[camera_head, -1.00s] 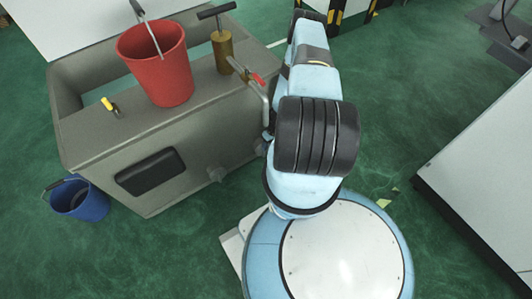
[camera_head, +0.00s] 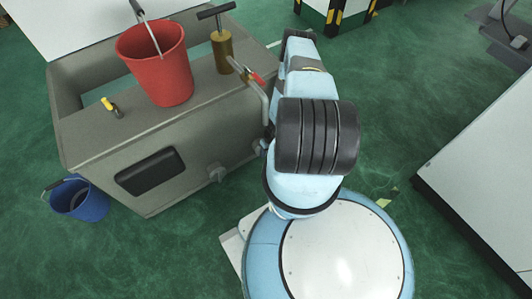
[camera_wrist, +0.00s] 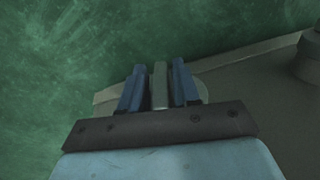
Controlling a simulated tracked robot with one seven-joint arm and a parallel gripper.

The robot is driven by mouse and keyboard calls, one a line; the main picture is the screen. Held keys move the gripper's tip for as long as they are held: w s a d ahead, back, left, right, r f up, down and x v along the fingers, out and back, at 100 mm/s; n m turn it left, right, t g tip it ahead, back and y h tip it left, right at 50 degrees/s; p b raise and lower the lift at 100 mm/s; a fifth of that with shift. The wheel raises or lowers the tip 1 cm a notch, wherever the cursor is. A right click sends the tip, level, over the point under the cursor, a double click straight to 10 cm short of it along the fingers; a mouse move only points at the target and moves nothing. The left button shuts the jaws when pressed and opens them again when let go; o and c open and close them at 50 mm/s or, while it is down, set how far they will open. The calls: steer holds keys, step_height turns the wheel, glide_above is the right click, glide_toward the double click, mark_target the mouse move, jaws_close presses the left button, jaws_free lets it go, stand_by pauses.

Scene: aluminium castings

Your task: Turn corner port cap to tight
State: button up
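The corner port cap shows in the wrist view as a pale round disc (camera_wrist: 203,91) with a grey upright bar (camera_wrist: 160,85) across it, at the casting's edge. My gripper (camera_wrist: 158,80) has its two blue fingers on either side of this bar, very close to it. Whether they press on it cannot be told. Much of the disc is hidden behind the fingers. In the head view my arm covers the gripper. The grey casting (camera_head: 105,150) stands at left, with a small round fitting (camera_head: 216,173) on its near side.
On the casting stand a red bucket (camera_head: 158,70), a brass cylinder with a T-handle (camera_head: 222,52), a red-handled valve pipe (camera_head: 262,92) close to my arm and a yellow-handled valve (camera_head: 112,107). A blue bucket (camera_head: 82,203) is on the floor. A white cabinet (camera_head: 485,185) stands at right.

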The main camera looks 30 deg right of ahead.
jaws_close()
steer(key=shift+d+y, duration=0.1)
steer(key=shift+y, duration=0.4)
steer(key=y, duration=0.3)
steer(key=shift+d+f+y, duration=0.1)
steer(key=shift+d+y, duration=0.05)
steer(key=shift+y, duration=2.25)
steer(key=shift+d, duration=0.1)
steer(key=shift+o, duration=1.3)
jaws_free()
